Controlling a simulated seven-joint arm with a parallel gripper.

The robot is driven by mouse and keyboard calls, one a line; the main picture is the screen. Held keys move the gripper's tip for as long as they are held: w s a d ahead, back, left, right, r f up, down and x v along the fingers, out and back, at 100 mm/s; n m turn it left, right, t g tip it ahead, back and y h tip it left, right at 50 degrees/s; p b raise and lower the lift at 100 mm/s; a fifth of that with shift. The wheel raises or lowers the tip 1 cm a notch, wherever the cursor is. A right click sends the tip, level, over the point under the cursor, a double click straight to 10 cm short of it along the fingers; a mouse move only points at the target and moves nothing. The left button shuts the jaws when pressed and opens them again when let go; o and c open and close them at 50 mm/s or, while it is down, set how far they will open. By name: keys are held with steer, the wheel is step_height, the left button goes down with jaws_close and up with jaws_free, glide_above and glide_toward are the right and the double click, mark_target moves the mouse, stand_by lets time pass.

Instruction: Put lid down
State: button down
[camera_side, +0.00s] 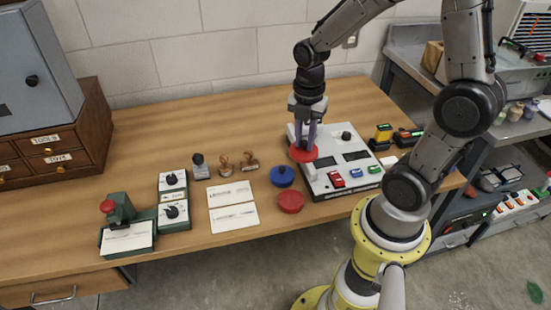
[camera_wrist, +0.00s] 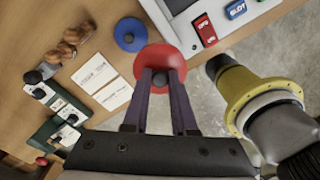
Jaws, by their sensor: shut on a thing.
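My gripper (camera_side: 306,144) is shut on a round red lid (camera_side: 302,156) and holds it by its middle, fingers pointing down. The lid appears to be above the left part of the light grey console; its exact height is unclear. In the wrist view the red lid (camera_wrist: 150,58) sits between the fingertips (camera_wrist: 160,80). A round red pot (camera_side: 291,202) stands on the wooden table near the front edge, nearer the camera than the lid. It cannot be made out in the wrist view. A round blue pot with a knob (camera_side: 283,176) stands just behind the red one and also shows in the wrist view (camera_wrist: 130,35).
The grey console (camera_side: 315,182) with red, blue and green labelled blocks is right of the pots. White cards (camera_side: 233,216), wooden-handled stamps (camera_side: 249,162), and switch boxes (camera_side: 173,214) are to the left. The table behind the stamps is clear.

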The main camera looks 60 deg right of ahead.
steer(key=d+f, duration=0.1)
steer(key=d+f+m, duration=0.1)
steer(key=shift+w+d+f, duration=0.2)
steer(key=shift+w+d, duration=0.2)
steer(key=w+d+f, duration=0.3)
steer(key=w+f, duration=0.1)
steer(key=w, duration=0.3)
glide_above(274, 158)
steer(key=f, duration=0.5)
steer(key=shift+s, duration=0.2)
steer(key=shift+w+f, duration=0.1)
steer(key=shift+f, duration=0.2)
steer(key=shift+w+f, duration=0.1)
steer(key=shift+f, duration=1.5)
steer(key=shift+f, duration=0.2)
steer(key=c, duration=0.7)
jaws_free()
steer(key=shift+r, duration=0.1)
